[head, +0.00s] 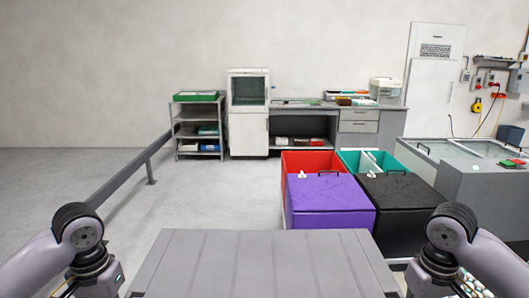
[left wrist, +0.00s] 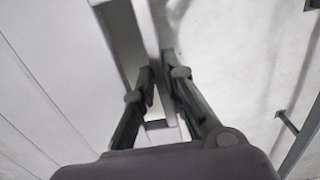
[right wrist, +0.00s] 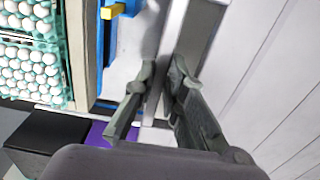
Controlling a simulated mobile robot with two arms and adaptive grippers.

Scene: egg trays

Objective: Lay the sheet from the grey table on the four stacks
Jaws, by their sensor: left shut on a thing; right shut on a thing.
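The grey ribbed sheet (head: 262,265) spans the bottom middle of the head view, level, between my two arms. It also shows in the left wrist view (left wrist: 50,90) and the right wrist view (right wrist: 275,90). My left gripper (left wrist: 158,72) is shut on the sheet's left edge. My right gripper (right wrist: 163,72) is shut on its right edge. White eggs in teal trays (right wrist: 30,65) show at the left of the right wrist view, beside the sheet. A few also show at the lower right of the head view (head: 473,283). The full stacks and the grey table are not clearly visible.
Ahead stand purple (head: 328,201), black (head: 405,208), red (head: 313,160) and teal (head: 350,158) bins. A grey tank unit (head: 480,185) is at right. A low rail (head: 135,172) runs along the left. The floor (head: 215,195) between rail and bins is clear.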

